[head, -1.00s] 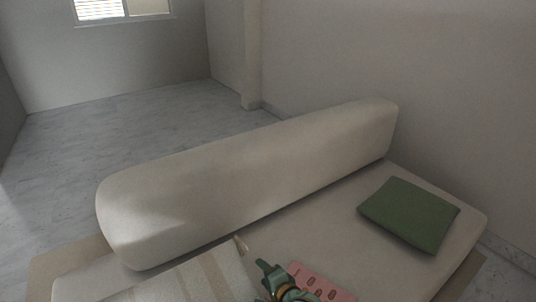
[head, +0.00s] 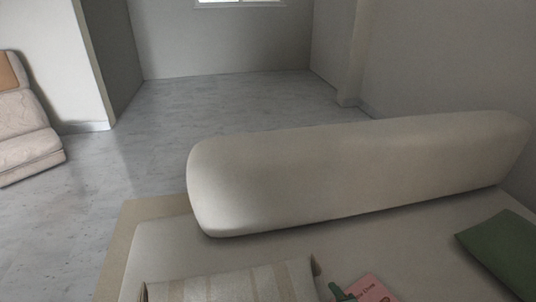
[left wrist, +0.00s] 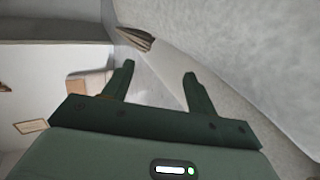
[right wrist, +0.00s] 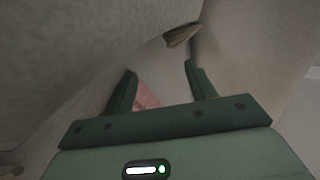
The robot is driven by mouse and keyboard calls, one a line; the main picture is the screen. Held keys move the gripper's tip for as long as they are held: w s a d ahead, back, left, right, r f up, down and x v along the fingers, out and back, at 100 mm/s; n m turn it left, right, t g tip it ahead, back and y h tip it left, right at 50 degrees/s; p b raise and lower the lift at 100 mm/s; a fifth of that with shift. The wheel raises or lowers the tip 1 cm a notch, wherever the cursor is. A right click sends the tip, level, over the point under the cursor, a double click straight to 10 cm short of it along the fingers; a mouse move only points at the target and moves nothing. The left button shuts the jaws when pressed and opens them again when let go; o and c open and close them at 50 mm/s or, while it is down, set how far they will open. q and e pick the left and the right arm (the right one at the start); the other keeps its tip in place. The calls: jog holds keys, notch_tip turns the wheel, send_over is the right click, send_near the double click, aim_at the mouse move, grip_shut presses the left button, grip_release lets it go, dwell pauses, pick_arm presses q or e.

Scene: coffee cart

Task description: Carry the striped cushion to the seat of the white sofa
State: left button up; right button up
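The striped cushion (head: 235,284), beige with paler bands, shows at the bottom edge of the head view, in front of the white sofa's (head: 400,232) backrest and over its seat. Its lower part is cut off, and I cannot tell whether it rests on the seat. My right gripper (head: 340,293) barely shows beside the cushion's right corner. In the right wrist view its fingers (right wrist: 160,82) are apart, with a brownish corner (right wrist: 182,36) beyond them. My left gripper's fingers (left wrist: 160,82) are apart and empty in the left wrist view; a similar corner (left wrist: 135,38) lies beyond. It is hidden in the head view.
A pink book (head: 368,288) lies on the seat right of the striped cushion. A green cushion (head: 505,250) lies farther right. A beige padded seat (head: 25,130) stands at the far left. The grey floor (head: 200,120) behind the sofa is clear.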

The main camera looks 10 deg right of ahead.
pick_arm(q)
jog(key=shift+o, duration=0.6)
jog(key=shift+d+r, duration=0.1)
jog(key=shift+d, duration=0.05)
pick_arm(e)
jog(key=shift+a+r, duration=0.1)
jog(key=shift+a, duration=0.05)
pick_arm(q)
jog(key=o, duration=0.4)
jog(key=shift+a, duration=0.2)
pick_arm(e)
jog(key=shift+d, duration=0.25)
pick_arm(q)
jog(key=shift+a, duration=0.15)
pick_arm(e)
jog(key=shift+d, duration=0.15)
pick_arm(q)
jog(key=shift+a, duration=0.1)
pick_arm(e)
jog(key=o, duration=0.5)
jog(key=shift+d, duration=0.1)
pick_arm(q)
jog(key=shift+s, duration=0.1)
